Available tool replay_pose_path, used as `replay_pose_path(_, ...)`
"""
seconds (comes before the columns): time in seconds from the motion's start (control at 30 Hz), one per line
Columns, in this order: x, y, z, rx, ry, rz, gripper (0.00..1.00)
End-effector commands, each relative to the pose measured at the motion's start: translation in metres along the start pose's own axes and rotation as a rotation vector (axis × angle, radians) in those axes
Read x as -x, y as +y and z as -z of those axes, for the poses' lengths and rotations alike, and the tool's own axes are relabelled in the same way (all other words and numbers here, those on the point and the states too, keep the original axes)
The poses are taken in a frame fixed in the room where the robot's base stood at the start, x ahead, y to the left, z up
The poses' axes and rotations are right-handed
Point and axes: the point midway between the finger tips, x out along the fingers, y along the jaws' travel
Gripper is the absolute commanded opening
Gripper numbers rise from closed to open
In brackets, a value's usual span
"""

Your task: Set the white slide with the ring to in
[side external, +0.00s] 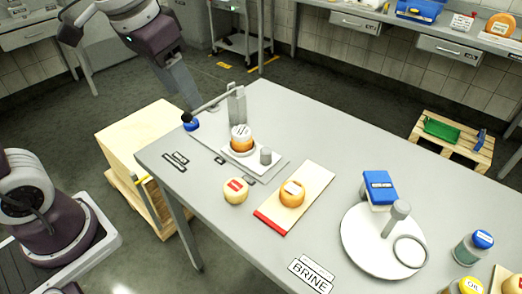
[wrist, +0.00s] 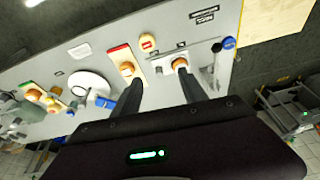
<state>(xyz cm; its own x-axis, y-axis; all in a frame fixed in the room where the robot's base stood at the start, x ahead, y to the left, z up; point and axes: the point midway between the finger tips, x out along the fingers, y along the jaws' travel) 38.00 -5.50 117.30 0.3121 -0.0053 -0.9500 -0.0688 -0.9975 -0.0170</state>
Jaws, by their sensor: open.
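The white slide (side external: 262,167) lies flat on the grey table's left part, in a grey guide. An orange cheese wheel (side external: 242,143) with a white top sits on it, beside a short grey peg (side external: 266,155). I cannot make out a ring on this slide; a grey ring (side external: 410,251) shows on the white round plate (side external: 372,262). In the wrist view, the slide (wrist: 159,67) is partly between my fingers, and a finger partly hides the wheel (wrist: 180,64). My gripper (side external: 184,98) is open and empty, above the table's far left end; it also shows in the wrist view (wrist: 160,78).
A grey post (side external: 236,104) carries a bar with a black knob (side external: 187,117) above a blue piece (side external: 191,125). A red-labelled wheel (side external: 236,191) and a board (side external: 311,188) with another wheel lie nearby. The table's far middle is clear.

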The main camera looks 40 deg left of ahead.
Motion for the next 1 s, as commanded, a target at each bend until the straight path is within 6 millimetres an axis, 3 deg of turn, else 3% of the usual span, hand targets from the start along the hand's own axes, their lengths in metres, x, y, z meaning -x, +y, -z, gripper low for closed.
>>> replay_pose_path(0.1,-0.059,0.005,0.062,-0.042,-0.114,-0.011,0.50)
replay_pose_path(0.2,-0.124,0.011,0.098,-0.077,-0.197,-0.021,0.50)
replay_pose_path(0.3,-0.184,0.018,0.116,-0.102,-0.260,-0.029,0.50)
replay_pose_path(0.4,-0.224,0.021,0.121,-0.118,-0.299,-0.035,0.50)
replay_pose_path(0.8,-0.294,0.024,0.105,-0.124,-0.319,-0.038,0.50)
replay_pose_path(1.0,-0.310,0.025,0.100,-0.123,-0.316,-0.037,0.50)
